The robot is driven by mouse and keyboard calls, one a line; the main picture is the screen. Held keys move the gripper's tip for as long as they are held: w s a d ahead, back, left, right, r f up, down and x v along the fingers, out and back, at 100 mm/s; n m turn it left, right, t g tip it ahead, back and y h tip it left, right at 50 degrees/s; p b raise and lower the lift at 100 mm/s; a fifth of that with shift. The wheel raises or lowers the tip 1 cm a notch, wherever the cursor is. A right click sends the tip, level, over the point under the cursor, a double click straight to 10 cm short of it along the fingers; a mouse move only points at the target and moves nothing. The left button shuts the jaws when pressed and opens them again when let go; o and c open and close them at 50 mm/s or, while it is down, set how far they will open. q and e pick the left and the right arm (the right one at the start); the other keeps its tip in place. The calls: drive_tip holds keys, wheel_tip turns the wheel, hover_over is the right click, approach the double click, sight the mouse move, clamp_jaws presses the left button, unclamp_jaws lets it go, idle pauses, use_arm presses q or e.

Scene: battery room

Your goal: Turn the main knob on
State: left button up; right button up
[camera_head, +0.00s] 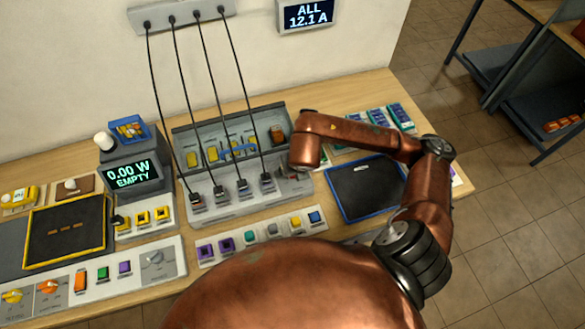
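My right arm (365,137) reaches over the bench from the right, and its wrist end (305,150) points down at the right end of the grey charger unit (222,209). The fingers of my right gripper cannot be made out there. The labels are too small to tell which knob is the main one. Visible knobs include a grey one (153,258), an orange one (48,287) and a yellow one (12,296) on the front left panel, and a dark one (119,222) beside the yellow buttons. My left gripper is not in view.
Several black cables hang from a wall strip (182,15) to plugs on the charger unit. A display (132,174) reads "0.00 W EMPTY"; a wall display (307,14) reads "ALL 12.1 A". Coloured buttons line the bench front.

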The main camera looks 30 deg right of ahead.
drive_tip(key=o, duration=0.4)
drive_tip(key=shift+c, duration=0.2)
drive_tip(key=shift+r, duration=0.15)
drive_tip(key=v, duration=1.1)
drive_tip(key=shift+s+r, duration=0.25)
drive_tip(key=shift+r, duration=0.1)
drive_tip(key=shift+a, duration=0.15)
